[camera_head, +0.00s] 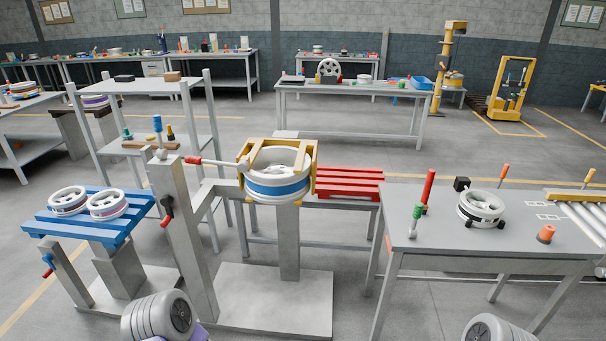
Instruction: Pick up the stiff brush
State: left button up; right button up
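I cannot clearly make out which thing is the stiff brush. On the lower shelf of the grey rack at the left lie a flat brown wooden piece (150,144), a small dark-and-yellow item (170,133) and a green-topped item (127,134); they are too small to identify. On the right grey table stand a tall red-handled item (428,187) and a green-topped item (416,212). Neither of my grippers shows; only rounded grey parts, probably of my arms, show at the bottom edge.
A yellow clamp (312,172) on a grey stand holds a wheel (278,185) in the middle. A blue slatted stand (88,228) carries two wheels at the left. A red slatted rack (345,183) is behind. The right table (400,245) carries a wheel (481,207).

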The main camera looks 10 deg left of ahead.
aim_at(430, 177)
jog(key=k, duration=0.95)
jog(key=z, duration=1.25)
jog(key=i, duration=1.45)
jog(key=u, duration=0.85)
jog(key=i, duration=0.85)
jog(key=u, duration=0.85)
